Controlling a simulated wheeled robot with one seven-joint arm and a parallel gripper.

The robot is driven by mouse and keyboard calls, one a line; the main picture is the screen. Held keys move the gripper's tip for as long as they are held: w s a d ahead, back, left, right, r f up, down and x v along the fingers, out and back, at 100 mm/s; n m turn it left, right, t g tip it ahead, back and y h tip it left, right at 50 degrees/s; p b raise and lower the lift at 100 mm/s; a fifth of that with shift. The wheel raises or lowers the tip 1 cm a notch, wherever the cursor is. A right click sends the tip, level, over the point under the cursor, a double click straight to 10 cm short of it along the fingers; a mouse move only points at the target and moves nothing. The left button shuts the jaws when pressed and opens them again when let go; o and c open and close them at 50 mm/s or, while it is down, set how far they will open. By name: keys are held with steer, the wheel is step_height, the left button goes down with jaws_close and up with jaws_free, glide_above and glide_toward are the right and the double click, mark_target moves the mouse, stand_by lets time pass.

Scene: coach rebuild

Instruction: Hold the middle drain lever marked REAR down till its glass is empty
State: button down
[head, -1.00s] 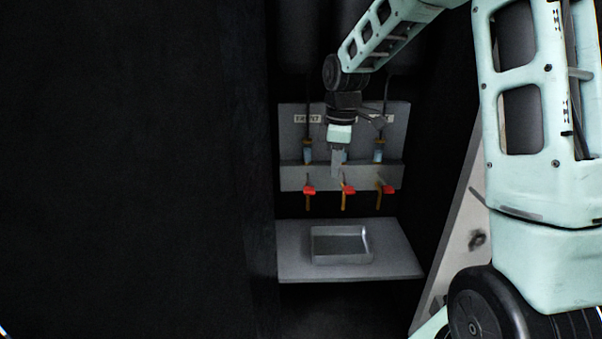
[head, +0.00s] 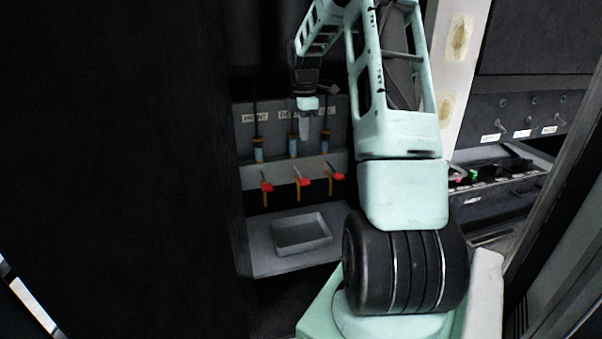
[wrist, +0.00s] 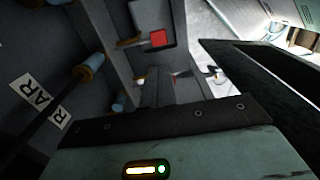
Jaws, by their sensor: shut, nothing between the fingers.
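Three red-tipped drain levers stick out below the grey panel in the head view; the middle one (head: 304,182) hangs under the middle glass (head: 293,146), which shows blue. The label above it is partly hidden by my arm; in the wrist view a label reading R-AR (wrist: 40,100) is crossed by a dark pipe. My gripper (head: 304,140) is shut and empty, pointing down in front of the panel, just right of the middle glass and above the middle lever, apart from it. A red lever tip (wrist: 158,38) shows in the wrist view; which lever is unclear.
The left lever (head: 266,187) and right lever (head: 337,176) flank the middle one closely. A grey tray (head: 302,235) sits on the shelf below. A dark wall stands at left. At right are a white panel (head: 456,60) and a bench with switches (head: 515,125).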

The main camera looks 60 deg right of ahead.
mark_target(303, 181)
step_height(303, 181, down, 14)
steer(key=p, duration=0.4)
stand_by(0.3)
